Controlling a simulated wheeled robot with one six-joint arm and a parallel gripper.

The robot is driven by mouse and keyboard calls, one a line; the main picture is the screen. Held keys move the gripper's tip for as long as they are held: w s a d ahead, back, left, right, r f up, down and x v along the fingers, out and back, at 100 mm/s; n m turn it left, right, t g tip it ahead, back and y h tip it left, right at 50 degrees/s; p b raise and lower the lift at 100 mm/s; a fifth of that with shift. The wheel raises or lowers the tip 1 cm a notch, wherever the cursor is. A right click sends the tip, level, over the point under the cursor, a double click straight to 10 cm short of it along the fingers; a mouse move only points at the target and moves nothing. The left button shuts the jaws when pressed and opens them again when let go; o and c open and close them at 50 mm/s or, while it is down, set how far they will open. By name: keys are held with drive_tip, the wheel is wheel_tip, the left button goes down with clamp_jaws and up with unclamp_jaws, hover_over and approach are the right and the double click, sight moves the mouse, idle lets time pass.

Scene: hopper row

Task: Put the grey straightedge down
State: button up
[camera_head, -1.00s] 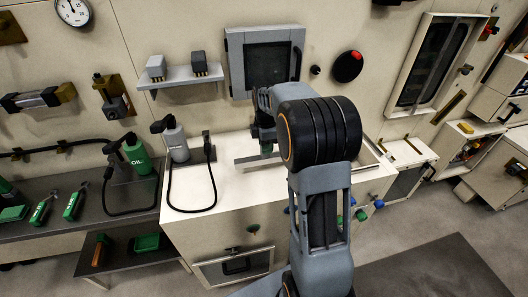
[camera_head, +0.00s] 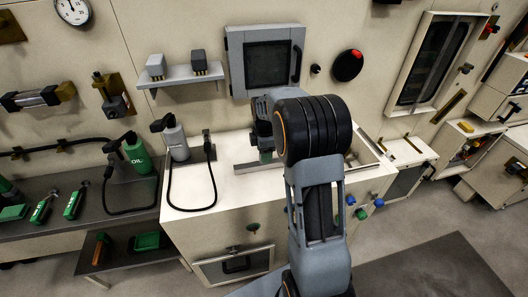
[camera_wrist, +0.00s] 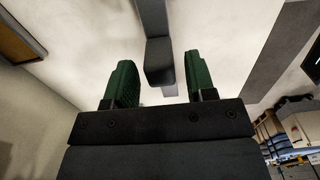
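The grey straightedge (camera_head: 247,168) lies low over the white cabinet top in the head view and appears to rest on it. Its right part is hidden behind my arm. My gripper (camera_head: 266,156) is above it, partly hidden by my wrist. In the wrist view, the green fingers of my gripper (camera_wrist: 160,84) stand apart. The straightedge (camera_wrist: 156,35) runs between them, with a visible gap on each side. The fingers do not appear to touch it.
The white cabinet top (camera_head: 225,190) has free room in front. A grey bottle (camera_head: 176,141) with a black hose stands left, beside a green oil bottle (camera_head: 137,152). A grey-framed panel (camera_head: 266,62) is on the wall behind.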

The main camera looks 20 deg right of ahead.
drive_tip(key=shift+o, duration=0.3)
wheel_tip(320, 180, up, 12)
drive_tip(key=s+a+f+m+t, duration=0.1)
drive_tip(key=s+a+m+t, duration=0.1)
drive_tip(key=s+a+m, duration=0.3)
drive_tip(key=s+a+f+m+t, duration=0.1)
drive_tip(key=s+a+m, duration=0.4)
drive_tip(key=s+m, duration=0.5)
drive_tip(key=s, duration=0.5)
drive_tip(key=shift+s+a+f+m+t, duration=0.3)
drive_tip(key=shift+f+m+t, duration=0.05)
drive_tip(key=shift+m+t, duration=0.05)
